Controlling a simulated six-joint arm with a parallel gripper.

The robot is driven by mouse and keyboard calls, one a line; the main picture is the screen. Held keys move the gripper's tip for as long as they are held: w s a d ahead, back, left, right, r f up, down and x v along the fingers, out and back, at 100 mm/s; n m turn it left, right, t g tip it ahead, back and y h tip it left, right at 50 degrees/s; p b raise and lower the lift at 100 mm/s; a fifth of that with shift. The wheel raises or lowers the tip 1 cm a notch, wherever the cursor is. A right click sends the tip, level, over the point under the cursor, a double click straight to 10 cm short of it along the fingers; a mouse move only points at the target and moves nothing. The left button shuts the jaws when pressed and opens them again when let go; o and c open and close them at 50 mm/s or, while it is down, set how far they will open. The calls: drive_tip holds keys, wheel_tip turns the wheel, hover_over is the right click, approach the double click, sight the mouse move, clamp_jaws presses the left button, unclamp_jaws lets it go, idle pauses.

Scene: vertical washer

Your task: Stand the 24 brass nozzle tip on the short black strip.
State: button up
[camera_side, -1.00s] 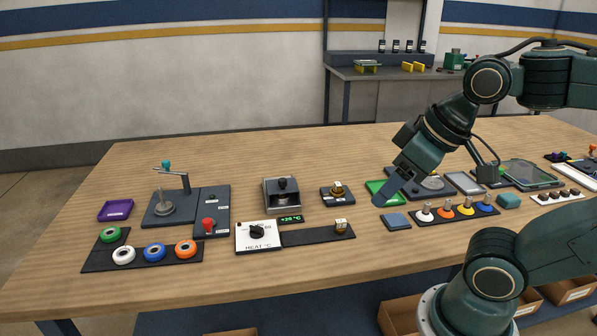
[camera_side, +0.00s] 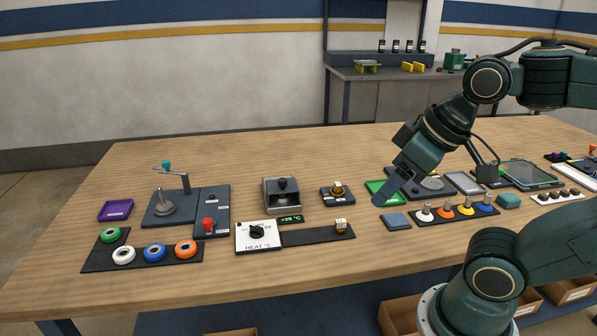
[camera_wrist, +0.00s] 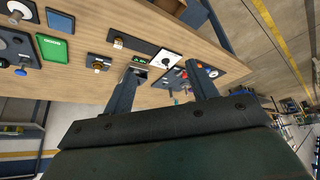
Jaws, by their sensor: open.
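A brass tip with a pale top (camera_side: 341,225) stands at the right end of a black strip (camera_side: 300,235) beside the heat dial. Another brass piece (camera_side: 337,189) sits on a small dark block (camera_side: 330,200) behind it. I cannot read which is marked 24. In the wrist view the tip on the strip (camera_wrist: 118,43) and the piece on the block (camera_wrist: 97,64) both show left of my fingers. My gripper (camera_side: 384,197) is open and empty, right of both brass pieces and above the table. In the wrist view its two fingers (camera_wrist: 165,68) are spread apart.
A white heat dial panel (camera_side: 257,235) adjoins the strip's left end. A grey heater-like device (camera_side: 282,195) stands behind it. A green tray (camera_side: 380,187), a blue square pad (camera_side: 396,221) and a row of coloured knobs (camera_side: 455,212) lie near my gripper. The front table edge is clear.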

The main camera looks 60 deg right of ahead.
drive_tip(key=shift+c, duration=0.2)
drive_tip(key=c, duration=0.4)
drive_tip(key=shift+o, duration=0.2)
drive_tip(key=w+d+r+m+g, duration=0.1)
drive_tip(key=w+d+m+g, duration=0.1)
drive_tip(key=w+d, duration=0.5)
drive_tip(key=w+d+r+m+g, duration=0.1)
drive_tip(key=w+d+m, duration=0.25)
drive_tip(key=w, duration=0.55)
drive_tip(key=w+d+f+m+g, duration=0.1)
drive_tip(key=w+d+f, duration=0.3)
drive_tip(key=d, duration=0.5)
drive_tip(key=w+d+f+m+g, duration=0.1)
drive_tip(key=w+d+f+m, duration=0.1)
drive_tip(key=d+f, duration=0.4)
drive_tip(key=w+d, duration=0.1)
drive_tip(key=d, duration=0.2)
drive_tip(key=shift+w+d+f+g, duration=0.25)
drive_tip(key=shift+w+g, duration=0.05)
drive_tip(key=shift+w, duration=0.1)
drive_tip(key=shift+f+m, duration=0.15)
drive_tip(key=shift+m, duration=0.1)
